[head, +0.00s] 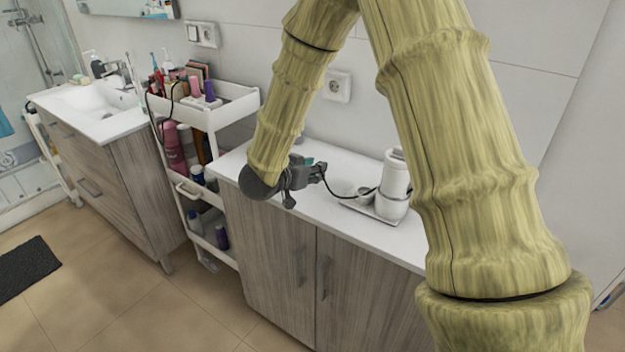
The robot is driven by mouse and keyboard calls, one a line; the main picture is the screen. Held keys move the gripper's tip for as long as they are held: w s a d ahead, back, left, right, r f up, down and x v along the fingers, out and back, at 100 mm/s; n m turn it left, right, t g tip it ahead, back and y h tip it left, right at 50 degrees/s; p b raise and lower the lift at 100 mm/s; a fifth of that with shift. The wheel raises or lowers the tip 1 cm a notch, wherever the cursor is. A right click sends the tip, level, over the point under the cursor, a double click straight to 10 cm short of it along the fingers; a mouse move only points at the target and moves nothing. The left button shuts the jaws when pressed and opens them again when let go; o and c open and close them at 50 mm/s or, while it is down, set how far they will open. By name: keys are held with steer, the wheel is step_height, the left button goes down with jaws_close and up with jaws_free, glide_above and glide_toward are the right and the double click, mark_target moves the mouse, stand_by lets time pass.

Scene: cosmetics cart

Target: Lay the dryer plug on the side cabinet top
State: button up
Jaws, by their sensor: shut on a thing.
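My gripper (312,174) is dark grey and reaches over the side cabinet top (255,160), toward its left half. It is shut on a small black plug (322,167), mostly hidden between the fingers. A black cord (345,196) runs from the plug to the right in a sagging curve toward a white cylindrical appliance (396,172) on a small tray. Whether the plug touches the white top or hangs just above it cannot be told.
A white cart (235,111) with cosmetics stands left of the cabinet, with another black cord looped at its side. A wall socket (336,86) is behind the cabinet. A teal item (309,161) shows behind my gripper. The cabinet top's front strip is bare.

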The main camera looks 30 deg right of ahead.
mark_target(312, 191)
steer(key=shift+f, duration=1.75)
steer(key=shift+f, duration=0.1)
steer(key=o, duration=1.1)
steer(key=shift+a, duration=0.15)
steer(key=v, duration=1.2)
steer(key=shift+b, duration=0.4)
